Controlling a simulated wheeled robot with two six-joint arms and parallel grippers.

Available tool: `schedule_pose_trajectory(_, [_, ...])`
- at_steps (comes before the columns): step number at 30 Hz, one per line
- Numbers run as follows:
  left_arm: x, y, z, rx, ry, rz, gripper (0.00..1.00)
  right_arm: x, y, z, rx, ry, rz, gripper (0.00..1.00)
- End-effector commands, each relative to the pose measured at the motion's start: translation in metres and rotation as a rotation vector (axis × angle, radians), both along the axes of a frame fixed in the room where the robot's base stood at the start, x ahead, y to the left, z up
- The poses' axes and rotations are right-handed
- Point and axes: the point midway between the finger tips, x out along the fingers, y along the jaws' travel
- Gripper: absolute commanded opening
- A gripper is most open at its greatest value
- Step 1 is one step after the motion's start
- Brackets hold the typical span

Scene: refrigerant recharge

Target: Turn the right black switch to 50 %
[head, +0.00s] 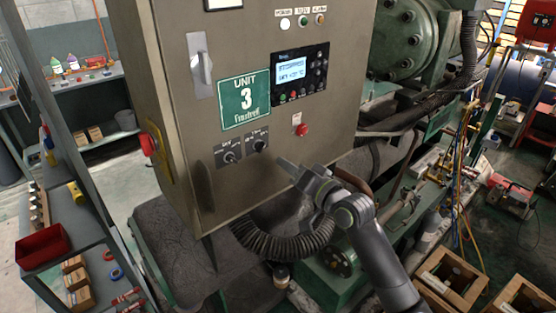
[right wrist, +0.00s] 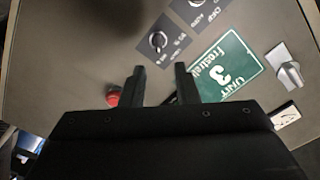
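The right black switch (head: 259,145) is a small round knob on a dark label plate, low on the front of the grey-brown cabinet (head: 230,190). It also shows in the right wrist view (right wrist: 158,40), above the fingers in the picture. The left black switch (head: 230,157) sits beside it on its own plate and is partly cut off at the top edge in the right wrist view (right wrist: 195,4). My right gripper (head: 287,166) is just right of and below the right switch, apart from it. Its fingers (right wrist: 162,84) are open and empty. My left gripper is not in view.
A red push button (head: 303,130) is right of the switches. A green Unit 3 sign (head: 244,100), a display panel (head: 300,74) and a grey handle (head: 200,65) are above. A corrugated hose (head: 285,243) and green machinery lie below. Shelves (head: 60,240) stand at left.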

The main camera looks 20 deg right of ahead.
Motion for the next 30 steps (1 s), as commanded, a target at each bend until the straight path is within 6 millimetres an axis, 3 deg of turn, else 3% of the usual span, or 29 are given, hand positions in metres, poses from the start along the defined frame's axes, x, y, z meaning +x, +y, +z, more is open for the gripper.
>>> schedule_pose_trajectory(9, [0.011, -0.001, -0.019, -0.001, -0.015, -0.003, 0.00, 0.034, 0.013, -0.003, 0.000, -0.002, 0.000, 0.28])
schedule_pose_trajectory(22, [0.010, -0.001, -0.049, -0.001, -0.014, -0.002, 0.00, 0.083, 0.030, -0.004, -0.001, 0.000, 0.000, 0.28])
schedule_pose_trajectory(28, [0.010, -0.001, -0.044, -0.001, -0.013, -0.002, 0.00, 0.081, 0.029, -0.001, -0.002, 0.001, -0.001, 0.03])
schedule_pose_trajectory(30, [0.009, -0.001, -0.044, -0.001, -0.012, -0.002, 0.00, 0.081, 0.029, -0.001, -0.002, 0.001, -0.001, 0.00])
